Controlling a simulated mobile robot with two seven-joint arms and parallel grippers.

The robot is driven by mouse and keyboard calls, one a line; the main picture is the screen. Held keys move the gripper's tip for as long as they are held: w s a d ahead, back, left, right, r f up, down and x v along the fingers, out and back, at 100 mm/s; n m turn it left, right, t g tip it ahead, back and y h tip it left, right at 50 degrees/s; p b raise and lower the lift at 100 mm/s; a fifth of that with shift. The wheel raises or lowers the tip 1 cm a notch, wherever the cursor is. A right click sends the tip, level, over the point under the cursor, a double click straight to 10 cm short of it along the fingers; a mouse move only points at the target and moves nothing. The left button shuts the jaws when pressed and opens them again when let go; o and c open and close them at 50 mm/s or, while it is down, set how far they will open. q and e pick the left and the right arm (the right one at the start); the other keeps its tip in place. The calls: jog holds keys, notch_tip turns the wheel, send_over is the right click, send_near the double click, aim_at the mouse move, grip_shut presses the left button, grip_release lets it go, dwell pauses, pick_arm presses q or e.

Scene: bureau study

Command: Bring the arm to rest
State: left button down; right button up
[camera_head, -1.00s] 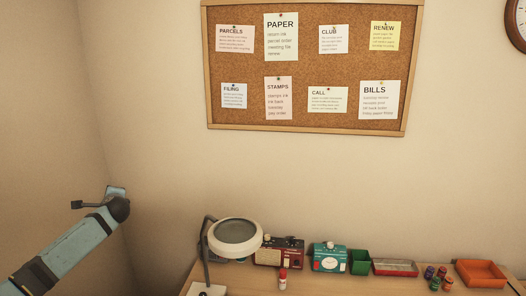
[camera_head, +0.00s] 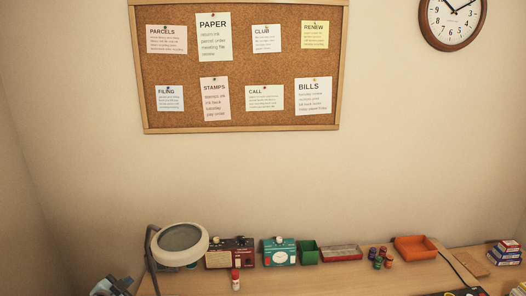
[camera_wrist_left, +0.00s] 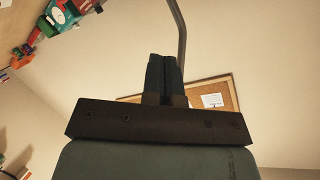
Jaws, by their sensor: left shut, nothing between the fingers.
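My left gripper (camera_wrist_left: 165,70) is shut and empty in the left wrist view, its two dark fingers pressed together. The wrist view is tilted, with the wall and part of the cork board (camera_wrist_left: 219,88) behind the fingers. In the head view a small part of my left arm (camera_head: 112,287) shows at the bottom left edge, beside the lamp's stand. My right gripper is in neither view.
A magnifier lamp (camera_head: 181,238) stands at the desk's left end. Along the desk (camera_head: 300,281) are a dark red device (camera_head: 230,258), a teal device (camera_head: 279,257), a green bin (camera_head: 308,256), an orange tray (camera_head: 415,252) and stacked boxes (camera_head: 505,254). A clock (camera_head: 452,18) hangs above.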

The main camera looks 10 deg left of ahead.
pick_arm(q)
jog(key=s+d+f+n+g+h, duration=0.1)
jog(key=s+d+f, duration=0.5)
jog(key=s+d, duration=0.3)
jog(key=s+d+f+g+h, duration=0.1)
jog(key=s+d+f+h, duration=0.1)
jog(key=s+d+f, duration=0.6)
jog(key=s+d+n, duration=0.1)
jog(key=s+d, duration=0.4)
jog(key=d, duration=0.2)
jog(key=s+d+r+n+g+h, duration=0.1)
jog(key=s+d, duration=0.4)
jog(key=d, duration=0.2)
jog(key=shift+d+r+n, duration=0.3)
jog(key=shift+d+n, duration=0.1)
jog(key=shift+a, duration=0.1)
